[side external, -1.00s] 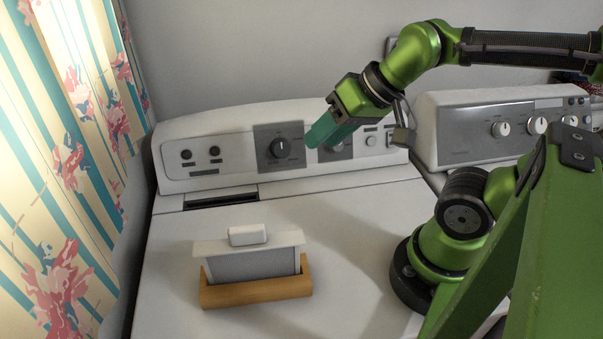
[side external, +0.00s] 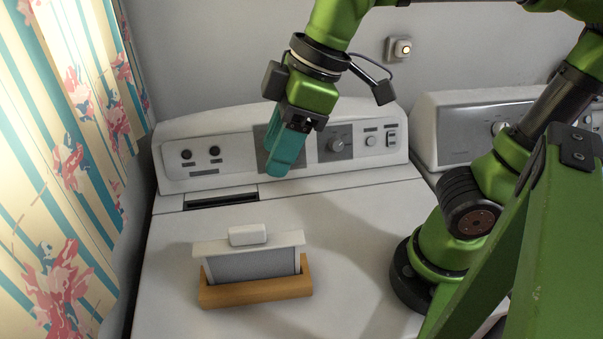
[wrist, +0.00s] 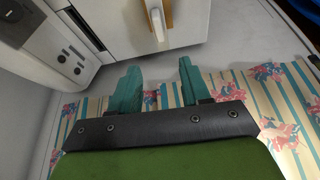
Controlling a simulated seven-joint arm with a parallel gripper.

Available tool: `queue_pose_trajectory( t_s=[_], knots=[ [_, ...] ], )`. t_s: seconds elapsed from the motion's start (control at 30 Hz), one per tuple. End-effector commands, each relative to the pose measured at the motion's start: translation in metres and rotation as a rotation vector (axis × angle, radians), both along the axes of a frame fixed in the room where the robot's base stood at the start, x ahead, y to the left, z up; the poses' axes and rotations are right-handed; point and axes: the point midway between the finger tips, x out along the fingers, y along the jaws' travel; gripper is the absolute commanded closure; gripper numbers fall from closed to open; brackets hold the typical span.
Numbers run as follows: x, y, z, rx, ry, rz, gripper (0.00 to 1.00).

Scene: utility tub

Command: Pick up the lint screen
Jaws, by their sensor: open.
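The lint screen (side external: 250,262) stands upright in a tan wooden holder (side external: 255,292) on top of the white machine. It has a grey mesh panel, a white top bar and a white block handle (side external: 248,235). In the wrist view the lint screen (wrist: 157,22) shows only partly at the top edge, beside the tan holder (wrist: 169,12). My gripper (side external: 279,165) has teal fingers, tilted downward, above and behind the screen near the control panel. In the wrist view its two fingers (wrist: 157,78) are apart with nothing between them.
The control panel (side external: 230,160) with knobs rises behind the holder. A dark slot (side external: 221,198) lies in the machine top before it. A striped floral curtain (side external: 65,200) hangs at left. A second machine (side external: 465,135) stands at right. The top around the holder is clear.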

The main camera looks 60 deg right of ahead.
Motion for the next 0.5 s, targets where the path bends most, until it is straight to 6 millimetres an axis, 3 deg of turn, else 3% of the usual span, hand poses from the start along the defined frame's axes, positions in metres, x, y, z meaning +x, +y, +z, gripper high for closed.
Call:
queue_pose_trajectory(
  t_s=[0.5],
  knots=[
    [0.025,0.024,-0.091,-0.009,0.007,0.014,0.53]
  ],
)
